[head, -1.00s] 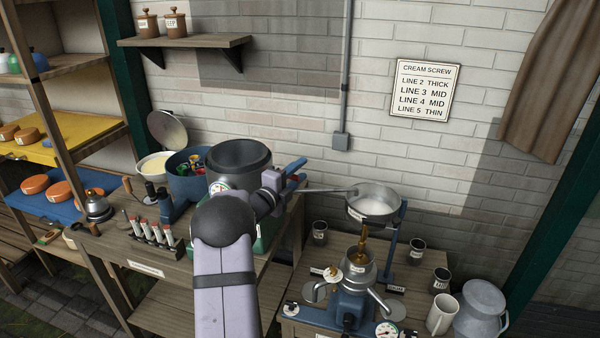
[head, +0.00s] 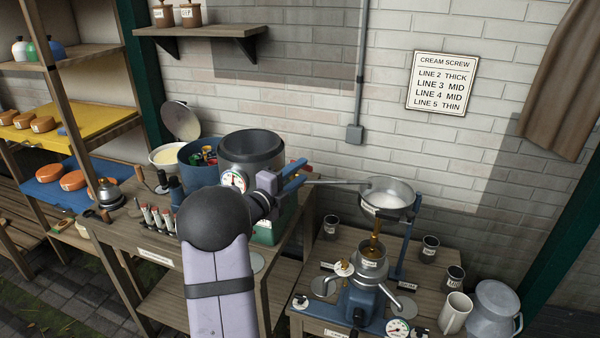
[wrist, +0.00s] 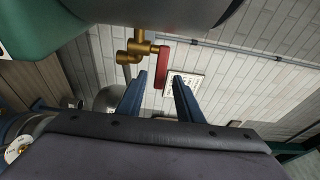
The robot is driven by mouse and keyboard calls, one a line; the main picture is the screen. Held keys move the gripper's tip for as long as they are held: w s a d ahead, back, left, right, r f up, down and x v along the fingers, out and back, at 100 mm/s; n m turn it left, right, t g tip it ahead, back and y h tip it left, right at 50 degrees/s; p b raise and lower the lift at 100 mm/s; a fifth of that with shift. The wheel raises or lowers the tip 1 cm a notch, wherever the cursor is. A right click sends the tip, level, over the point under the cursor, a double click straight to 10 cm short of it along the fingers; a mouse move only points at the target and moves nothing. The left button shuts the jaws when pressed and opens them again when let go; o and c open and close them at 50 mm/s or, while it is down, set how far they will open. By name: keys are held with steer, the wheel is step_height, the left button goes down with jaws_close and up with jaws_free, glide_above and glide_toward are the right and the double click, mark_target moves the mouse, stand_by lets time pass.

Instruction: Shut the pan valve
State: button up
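A brass valve (wrist: 135,48) with a red lever (wrist: 165,66) hangs below a grey vessel in the wrist view. In the head view a bit of the red lever (head: 297,163) shows just above my blue fingers, beside the dark grey vessel (head: 252,150). My gripper (wrist: 160,76) is open, with one blue finger on each side of the lever's lower end. I cannot tell whether the fingers touch it. In the head view my gripper (head: 293,180) is partly hidden by its own wrist.
A metal pan (head: 388,193) stands on a blue stand at the right, above a blue machine (head: 357,300). A thin bar runs towards the pan. A gauge (head: 234,181), a blue tub (head: 198,165) and a rack of vials (head: 157,217) are left of the gripper.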

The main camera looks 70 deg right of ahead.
mark_target(304, 168)
steer(key=shift+p+x, duration=1.9)
steer(key=shift+p, duration=0.15)
jaws_close()
